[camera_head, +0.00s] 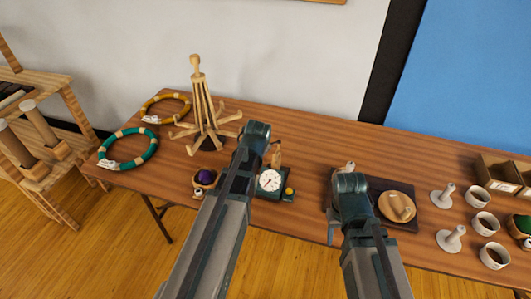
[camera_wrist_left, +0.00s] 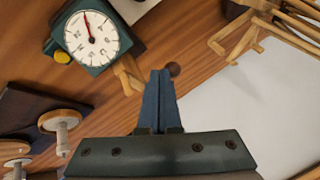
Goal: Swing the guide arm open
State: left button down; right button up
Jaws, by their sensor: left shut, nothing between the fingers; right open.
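A small pale wooden piece (camera_head: 276,157) stands behind a dark green dial unit (camera_head: 285,192) with a white face, a red needle and a yellow knob. The wooden piece shows larger in the left wrist view (camera_wrist_left: 128,74), beside the dial unit (camera_wrist_left: 92,36). I cannot tell for sure that it is the guide arm. My left gripper (camera_wrist_left: 161,75) is shut and empty, its tips close to the wooden piece and a small dark round knob (camera_wrist_left: 174,69). Whether they touch is unclear. My right gripper (camera_head: 332,225) is open near the table's front edge, partly hidden by my arm.
A wooden peg stand (camera_head: 203,105) is left of my left arm, near teal (camera_head: 128,149) and yellow (camera_head: 160,107) rings. A bowl with a purple ball (camera_head: 205,177) is close by. A dark board (camera_head: 406,222) with a wooden disc lies at right, beside several white cups (camera_head: 480,196).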

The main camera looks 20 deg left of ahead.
pick_arm(q)
jog(key=w+a+m, duration=0.1)
jog(key=w+a+m+h, duration=0.1)
jog(key=a, duration=0.1)
jog(key=shift+w, duration=0.1)
jog(key=shift+w+a+m+h, duration=0.25)
jog(key=shift+w+a+m, duration=0.15)
jog(key=shift+w, duration=0.25)
jog(key=shift+w+a+m+h, duration=0.3)
jog(key=shift+w+m, duration=0.15)
jog(key=shift+w, duration=0.15)
jog(key=shift+w+a+m+h, duration=0.3)
jog(key=shift+w+m, duration=0.15)
jog(key=shift+w, duration=0.2)
jog(key=shift+w+d, duration=0.1)
jog(key=shift+d, duration=0.05)
jog(key=shift+w+d+r, duration=0.15)
jog(key=shift+w+d, duration=0.1)
jog(key=shift+d, duration=0.45)
jog(key=shift+s, duration=0.1)
